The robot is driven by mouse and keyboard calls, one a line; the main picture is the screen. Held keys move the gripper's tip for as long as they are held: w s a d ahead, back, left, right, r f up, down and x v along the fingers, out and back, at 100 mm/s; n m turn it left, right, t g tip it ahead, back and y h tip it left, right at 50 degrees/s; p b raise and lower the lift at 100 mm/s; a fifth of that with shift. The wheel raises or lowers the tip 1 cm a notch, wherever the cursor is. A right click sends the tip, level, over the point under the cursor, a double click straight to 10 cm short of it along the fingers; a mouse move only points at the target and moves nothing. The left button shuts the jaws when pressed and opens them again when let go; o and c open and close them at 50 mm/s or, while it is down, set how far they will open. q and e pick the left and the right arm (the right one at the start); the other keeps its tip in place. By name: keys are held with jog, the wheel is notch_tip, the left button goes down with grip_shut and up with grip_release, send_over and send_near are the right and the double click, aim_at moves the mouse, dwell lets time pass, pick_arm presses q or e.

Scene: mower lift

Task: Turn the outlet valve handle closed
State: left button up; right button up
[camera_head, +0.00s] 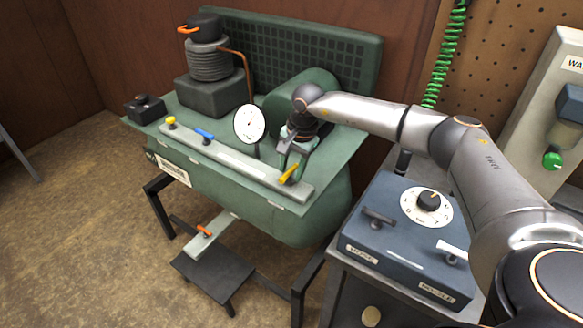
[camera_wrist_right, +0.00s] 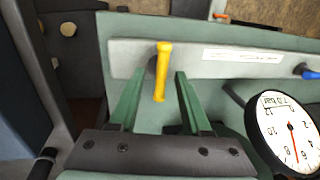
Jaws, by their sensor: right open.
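A yellow lever handle (camera_head: 289,174) sits at the right end of the pale manifold bar (camera_head: 240,167) on the front of the green compressor. In the right wrist view the yellow handle (camera_wrist_right: 162,72) lies between the two green fingers, with a gap on each side. My right gripper (camera_head: 293,152) is open and empty, just above and behind the handle in the head view. A blue lever (camera_head: 204,135) and a yellow knob (camera_head: 171,122) sit farther left on the bar. I cannot read which one is labelled outlet. My left gripper is out of view.
A round white gauge (camera_head: 250,123) stands close to the left of my right gripper. A blue control box (camera_head: 400,250) with a dial and levers is at the right. The black pump head (camera_head: 199,27) rises at the back left.

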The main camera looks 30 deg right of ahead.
grip_shut()
dwell(0.3)
dwell(0.4)
jog(key=m, duration=0.4)
jog(key=shift+s+a+h+p, duration=0.1)
jog(key=shift+h+p, duration=0.25)
jog(key=shift+h, duration=0.05)
jog(key=m, duration=0.4)
jog(key=shift+a+h, duration=0.1)
jog(key=shift+h, duration=0.3)
jog(key=m, duration=0.5)
jog(key=shift+s+a+h, duration=0.1)
jog(key=shift+h, duration=0.3)
jog(key=m+g, duration=0.1)
jog(key=m, duration=0.3)
jog(key=shift+a+m+p, duration=0.1)
jog(key=shift+m+p, duration=0.2)
jog(key=shift+m, duration=0.1)
